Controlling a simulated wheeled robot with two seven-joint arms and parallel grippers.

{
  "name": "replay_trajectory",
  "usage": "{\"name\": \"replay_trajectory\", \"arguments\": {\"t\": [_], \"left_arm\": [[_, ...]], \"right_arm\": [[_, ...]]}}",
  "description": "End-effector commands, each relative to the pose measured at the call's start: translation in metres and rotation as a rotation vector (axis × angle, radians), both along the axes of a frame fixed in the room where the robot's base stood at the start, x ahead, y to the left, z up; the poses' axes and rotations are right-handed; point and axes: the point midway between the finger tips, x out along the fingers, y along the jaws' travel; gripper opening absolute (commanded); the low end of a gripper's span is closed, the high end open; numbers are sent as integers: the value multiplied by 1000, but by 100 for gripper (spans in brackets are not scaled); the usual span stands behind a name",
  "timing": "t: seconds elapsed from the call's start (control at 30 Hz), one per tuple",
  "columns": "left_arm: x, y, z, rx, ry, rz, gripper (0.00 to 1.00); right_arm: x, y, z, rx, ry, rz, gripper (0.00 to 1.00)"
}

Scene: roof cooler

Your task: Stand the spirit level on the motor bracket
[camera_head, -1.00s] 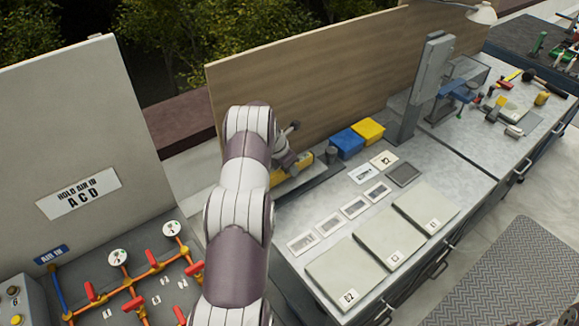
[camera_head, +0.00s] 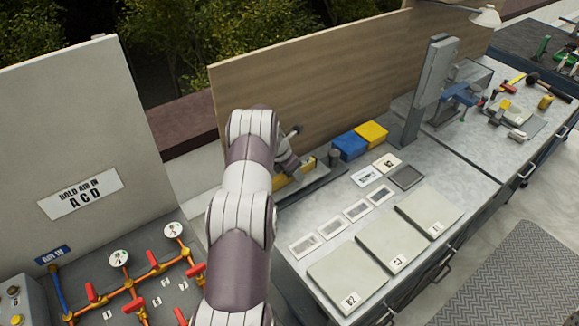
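One arm, which I take as my left, rises from the bottom centre and bends over the back of the bench. Its gripper (camera_head: 292,170) is small and partly hidden by the wrist, so its fingers do not show clearly. A yellow bar (camera_head: 279,181), likely the spirit level, lies along the back at the gripper, partly covered by it. A long grey piece (camera_head: 318,184), possibly the motor bracket, runs beside the bar. I cannot tell whether the bar rests on it or is held. My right gripper is not in view.
A wooden panel (camera_head: 300,90) stands close behind. Blue (camera_head: 349,146) and yellow (camera_head: 372,134) bins and a grey upright column (camera_head: 429,85) stand to the right. Pale plates (camera_head: 390,248) and several cards cover the bench front. Orange pipes with red handles (camera_head: 92,292) lie at left.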

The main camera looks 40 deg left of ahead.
Motion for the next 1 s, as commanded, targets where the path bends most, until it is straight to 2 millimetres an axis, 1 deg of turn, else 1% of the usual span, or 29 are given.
{"name": "replay_trajectory", "arguments": {"t": [0.07, 0.17, 0.4, 0.5, 0.6, 0.67, 1.0], "left_arm": [[-2, 1, 7, 1, -2, 1, 57], [-10, 4, 25, 3, -4, 2, 57], [-34, 9, 84, 3, -4, 1, 57], [-41, 10, 101, 2, -3, 1, 57], [-45, 11, 111, 2, -1, 0, 57], [-46, 11, 114, 1, 0, 0, 57], [-46, 11, 115, 1, 0, 0, 57]], "right_arm": [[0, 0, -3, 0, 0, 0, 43], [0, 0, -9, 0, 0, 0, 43], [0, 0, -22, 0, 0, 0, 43], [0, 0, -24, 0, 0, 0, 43], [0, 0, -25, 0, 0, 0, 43], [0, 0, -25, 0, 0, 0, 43], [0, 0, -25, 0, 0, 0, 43]]}}
